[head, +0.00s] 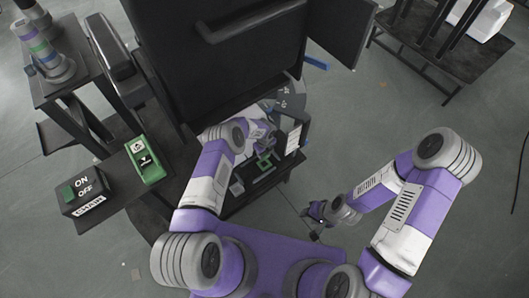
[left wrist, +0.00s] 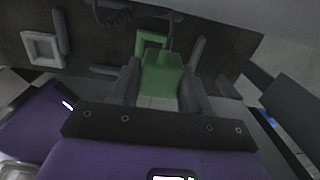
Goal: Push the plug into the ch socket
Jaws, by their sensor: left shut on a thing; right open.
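My left gripper (head: 262,148) is shut on a green plug (left wrist: 161,76), which sits between its two fingers in the left wrist view. Just beyond the plug is a green square socket frame (left wrist: 150,41), also visible in the head view (head: 264,162). The plug overlaps the lower part of this frame in the picture; I cannot tell whether they touch. A pale grey square socket frame (left wrist: 42,48) lies to the left, also in the head view (head: 237,187). I cannot read a ch label on either. My right gripper (head: 318,217) is open and empty, off to the right.
The sockets are on a dark panel below a large black cabinet (head: 220,65). A black ON/OFF box (head: 83,190) and a green box (head: 145,160) stand on the left shelf. Dark racks stand at the upper left and right. Floor at the right is clear.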

